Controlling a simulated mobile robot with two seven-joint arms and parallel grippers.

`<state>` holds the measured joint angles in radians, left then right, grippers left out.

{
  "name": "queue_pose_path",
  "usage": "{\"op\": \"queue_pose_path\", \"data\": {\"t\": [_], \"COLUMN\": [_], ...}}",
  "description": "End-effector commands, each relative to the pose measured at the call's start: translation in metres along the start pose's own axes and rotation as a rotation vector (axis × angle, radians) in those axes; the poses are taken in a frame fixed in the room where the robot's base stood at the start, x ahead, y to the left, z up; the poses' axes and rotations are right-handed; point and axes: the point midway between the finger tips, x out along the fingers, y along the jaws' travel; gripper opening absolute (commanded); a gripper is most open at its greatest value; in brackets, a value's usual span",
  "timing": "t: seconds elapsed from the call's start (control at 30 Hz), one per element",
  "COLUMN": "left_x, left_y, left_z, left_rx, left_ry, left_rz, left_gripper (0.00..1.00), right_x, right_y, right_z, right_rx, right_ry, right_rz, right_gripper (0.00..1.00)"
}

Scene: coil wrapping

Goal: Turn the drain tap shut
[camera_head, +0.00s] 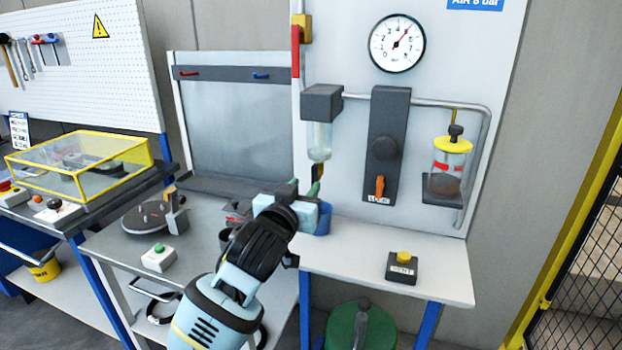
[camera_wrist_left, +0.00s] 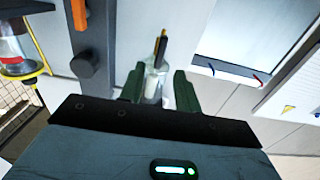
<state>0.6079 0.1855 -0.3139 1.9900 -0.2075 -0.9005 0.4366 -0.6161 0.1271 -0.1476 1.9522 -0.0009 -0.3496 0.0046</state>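The drain tap (camera_head: 318,173), small and dark with a yellow-orange part, hangs under the clear filter bowl (camera_head: 319,142) on the grey panel. In the left wrist view, which is turned over, the tap (camera_wrist_left: 160,46) points up from the bowl (camera_wrist_left: 154,83). My left gripper (camera_head: 305,187) is just below and left of the tap in the head view. In the wrist view its green fingers (camera_wrist_left: 158,86) are apart, with the bowl showing between them and the tap beyond their tips. I see no contact. My right gripper is out of view.
A blue cup (camera_head: 323,219) stands under the tap, partly behind my gripper. A black regulator block (camera_head: 388,115) with an orange lever (camera_head: 380,186) is to the right. A VENT button box (camera_head: 402,267) sits on the bench, whose front right is mostly clear.

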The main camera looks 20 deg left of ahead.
Motion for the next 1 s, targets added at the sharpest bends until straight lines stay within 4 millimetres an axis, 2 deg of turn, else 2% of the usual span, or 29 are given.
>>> {"op": "queue_pose_path", "data": {"t": [0.1,0.33,0.5,0.8,1.0], "left_x": [0.019,0.042,0.050,0.051,0.051], "left_y": [0.000,0.001,0.001,0.001,0.000], "left_z": [-0.001,-0.001,-0.001,0.000,0.000], "left_rx": [-0.001,0.000,-0.001,-0.001,-0.001], "left_ry": [0.000,0.001,0.001,0.000,0.000], "left_rz": [0.000,0.001,0.001,0.001,0.001], "left_gripper": [0.33,0.33,0.33,0.33,0.07], "right_x": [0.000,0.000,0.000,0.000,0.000], "right_y": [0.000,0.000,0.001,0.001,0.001], "right_z": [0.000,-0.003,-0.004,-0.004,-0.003], "right_rx": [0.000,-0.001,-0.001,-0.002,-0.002], "right_ry": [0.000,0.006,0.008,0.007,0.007], "right_rz": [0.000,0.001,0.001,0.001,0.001], "right_gripper": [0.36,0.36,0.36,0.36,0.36]}}
